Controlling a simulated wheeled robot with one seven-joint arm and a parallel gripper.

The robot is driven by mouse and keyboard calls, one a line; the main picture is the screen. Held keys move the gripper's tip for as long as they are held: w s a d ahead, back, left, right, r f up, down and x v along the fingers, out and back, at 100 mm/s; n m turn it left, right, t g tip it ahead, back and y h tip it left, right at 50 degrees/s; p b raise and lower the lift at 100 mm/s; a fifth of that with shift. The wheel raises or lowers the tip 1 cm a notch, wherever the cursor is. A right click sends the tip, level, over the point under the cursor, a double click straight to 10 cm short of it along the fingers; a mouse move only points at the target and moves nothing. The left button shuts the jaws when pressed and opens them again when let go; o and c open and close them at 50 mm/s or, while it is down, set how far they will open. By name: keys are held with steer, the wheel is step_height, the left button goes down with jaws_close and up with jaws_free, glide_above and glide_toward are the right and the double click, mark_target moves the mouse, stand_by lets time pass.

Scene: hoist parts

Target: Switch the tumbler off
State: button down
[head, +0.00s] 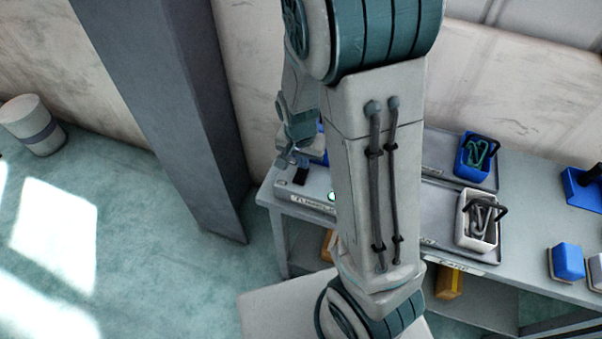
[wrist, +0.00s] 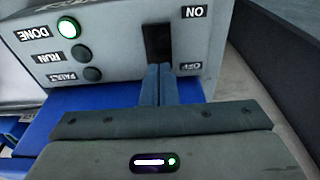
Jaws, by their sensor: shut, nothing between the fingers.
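The tumbler's control panel (wrist: 115,45) fills the upper part of the wrist view, its lettering upside down. The green lamp (wrist: 68,28) by DONE is lit; the RUN and FAULT lamps are dark. A dark switch (wrist: 158,38) sits between the ON label (wrist: 195,12) above and the OFF label (wrist: 190,66) below. My gripper (wrist: 160,70) is shut and empty, its fingertips at the OFF end of the switch. They hide that end, so I cannot tell contact or the switch position. In the head view the tumbler's name strip (head: 312,204) shows at the bench's left end, partly behind my arm.
On the bench (head: 525,190) to the right stand a blue bin (head: 463,165) and a white bin (head: 462,228) with hooks, and several blue blocks. A grey pillar (head: 165,100) rises to the left.

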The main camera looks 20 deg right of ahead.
steer(key=shift+f+b, duration=0.45)
steer(key=shift+f, duration=0.2)
step_height(320, 180, up, 7)
steer(key=p, duration=0.5)
steer(key=shift+p, duration=0.3)
stand_by(0.6)
